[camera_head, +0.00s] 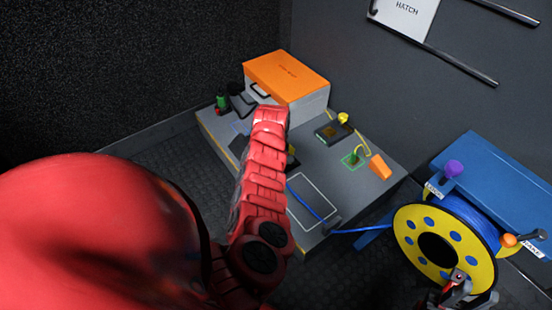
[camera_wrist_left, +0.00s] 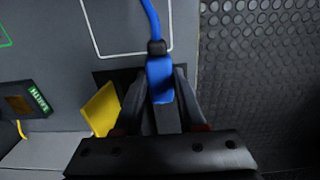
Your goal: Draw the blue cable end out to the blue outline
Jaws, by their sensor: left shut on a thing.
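The blue cable end (camera_wrist_left: 160,82), a blue plug with a black collar, is held between the fingers of my left gripper (camera_wrist_left: 165,105) in the left wrist view. In the head view my red left arm hides this plug and gripper. The blue cable (camera_head: 307,202) runs from the yellow reel (camera_head: 406,242) across the grey table and goes behind my arm. A faint blue outline (camera_head: 240,127) lies at the table's far left, partly hidden. My right gripper (camera_head: 461,282) is at the reel's lower right; its jaw opening is unclear.
A white outline (camera_head: 333,199) is on the table (camera_head: 228,141); a green outline (camera_head: 346,164) is further back. An orange-lidded case (camera_head: 288,76) stands at the back. A yellow piece (camera_wrist_left: 101,108) is left of my left gripper. A blue stand (camera_head: 480,160) carries the reel.

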